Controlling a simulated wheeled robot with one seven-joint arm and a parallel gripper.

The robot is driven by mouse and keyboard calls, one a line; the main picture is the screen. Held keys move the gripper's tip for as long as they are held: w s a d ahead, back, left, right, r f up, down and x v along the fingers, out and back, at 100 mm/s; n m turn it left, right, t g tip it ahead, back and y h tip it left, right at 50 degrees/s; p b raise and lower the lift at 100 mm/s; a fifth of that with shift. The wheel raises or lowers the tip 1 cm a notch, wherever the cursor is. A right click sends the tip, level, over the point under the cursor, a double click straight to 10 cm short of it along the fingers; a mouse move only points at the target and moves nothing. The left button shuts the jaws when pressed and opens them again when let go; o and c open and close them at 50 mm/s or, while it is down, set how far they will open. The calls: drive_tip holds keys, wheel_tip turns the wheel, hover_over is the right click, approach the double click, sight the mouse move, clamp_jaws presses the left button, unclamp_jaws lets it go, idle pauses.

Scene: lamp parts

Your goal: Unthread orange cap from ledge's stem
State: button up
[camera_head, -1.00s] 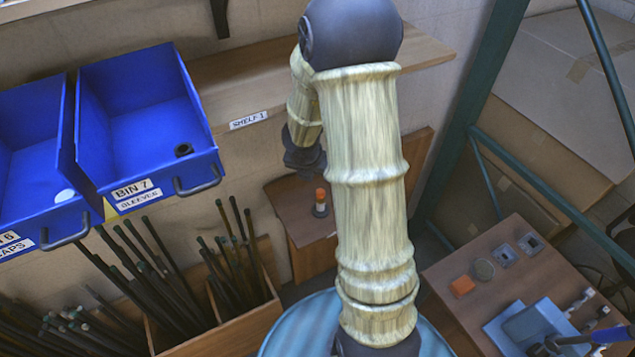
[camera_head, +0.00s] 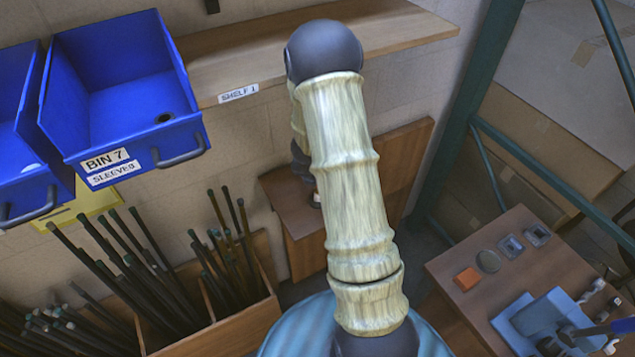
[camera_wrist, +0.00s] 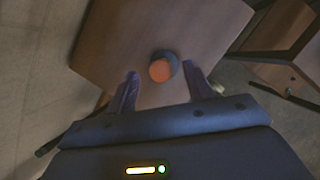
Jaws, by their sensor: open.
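The orange cap (camera_wrist: 159,71) shows in the wrist view from above, as a round orange top on a dark stem (camera_wrist: 172,60) that rises from the wooden ledge (camera_wrist: 115,42). My gripper (camera_wrist: 162,88) is open, its two fingers on either side and a little short of the cap, with nothing between them. In the head view my arm covers most of the cap; the wooden ledge (camera_head: 305,245) shows against the wall beside my forearm. The thread between cap and stem cannot be seen.
A wall shelf (camera_head: 235,65) runs above the ledge. Blue bins (camera_head: 130,90) hang at left, over dark rods in a wooden rack (camera_head: 215,340).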

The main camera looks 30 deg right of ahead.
drive_tip(key=shift+w+d+f, duration=0.2)
drive_tip(key=shift+f, duration=0.35)
clamp_jaws()
drive_tip(key=shift+n+t+b, duration=0.3)
drive_tip(key=shift+n+b, duration=0.6)
drive_tip(key=shift+b, duration=0.15)
drive_tip(key=shift+d+n+t+y+b, duration=0.1)
drive_tip(key=shift+n+t+y+b, duration=0.2)
drive_tip(key=shift+n+y+b, duration=0.65)
drive_tip(key=shift+r+n+y+b, duration=0.1)
drive_tip(key=shift+n+y+b, duration=0.3)
drive_tip(key=shift+n, duration=1.25)
drive_tip(key=shift+d+n+y+b, duration=0.2)
drive_tip(key=shift+n+b, duration=0.3)
drive_tip(key=shift+n, duration=0.6)
drive_tip(key=n+y, duration=0.2)
drive_tip(key=n, duration=0.2)
drive_tip(key=shift+n, duration=0.3)
